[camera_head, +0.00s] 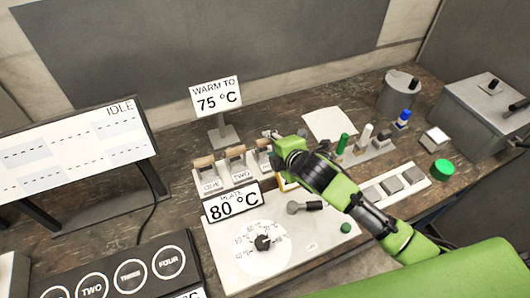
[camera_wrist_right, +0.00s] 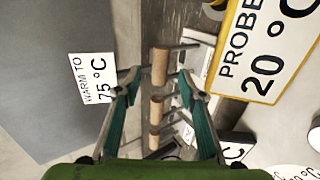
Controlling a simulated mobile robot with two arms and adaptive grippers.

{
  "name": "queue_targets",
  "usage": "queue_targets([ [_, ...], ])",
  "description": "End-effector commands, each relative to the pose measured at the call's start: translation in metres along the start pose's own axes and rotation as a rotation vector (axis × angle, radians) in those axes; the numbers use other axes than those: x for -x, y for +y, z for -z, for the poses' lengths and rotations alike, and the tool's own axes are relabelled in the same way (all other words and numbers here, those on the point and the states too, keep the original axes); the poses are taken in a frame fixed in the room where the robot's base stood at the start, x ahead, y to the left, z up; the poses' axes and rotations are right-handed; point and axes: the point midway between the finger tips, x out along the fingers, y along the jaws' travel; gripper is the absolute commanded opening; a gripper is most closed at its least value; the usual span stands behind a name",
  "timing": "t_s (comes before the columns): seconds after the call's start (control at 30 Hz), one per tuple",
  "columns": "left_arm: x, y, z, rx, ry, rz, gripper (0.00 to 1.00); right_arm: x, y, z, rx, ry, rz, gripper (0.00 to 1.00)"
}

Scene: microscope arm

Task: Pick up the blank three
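Several blanks with wooden handles stand in a row in the head view. The labels ONE (camera_head: 211,184) and TWO (camera_head: 241,174) are readable. A third blank (camera_head: 263,155) at the right end is partly hidden by my right gripper (camera_head: 272,136), so its label does not show. In the right wrist view three wooden handles (camera_wrist_right: 160,66) line up ahead of my right gripper (camera_wrist_right: 157,76). Its teal-padded fingers are spread apart, with nothing visibly clamped. The largest handle appears between the fingertips; contact cannot be told. My left gripper is not in view.
The "WARM TO 75 °C" sign (camera_head: 216,96) stands behind the row. The "80 °C" plate sign (camera_head: 233,203) and dial panel (camera_head: 225,268) are in front. A "PROBE 20 °C" sign (camera_wrist_right: 265,50) is close by. A rack with coloured handles (camera_head: 373,151) stands right.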

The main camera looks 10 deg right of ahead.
Motion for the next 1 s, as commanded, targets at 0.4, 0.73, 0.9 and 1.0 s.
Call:
queue_targets([
  [0.4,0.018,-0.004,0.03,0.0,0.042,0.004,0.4,-0.028,0.003,-0.002,-0.002,-0.001,0.001,0.37],
  [0.73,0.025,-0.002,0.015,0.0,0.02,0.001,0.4,-0.057,0.0,-0.003,0.0,0.0,0.0,0.37],
  [0.9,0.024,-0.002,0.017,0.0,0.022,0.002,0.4,-0.059,-0.001,-0.003,0.001,0.0,0.0,0.37],
  [1.0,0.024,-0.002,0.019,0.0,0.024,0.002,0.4,-0.058,-0.001,-0.003,0.001,0.0,0.0,0.37],
])
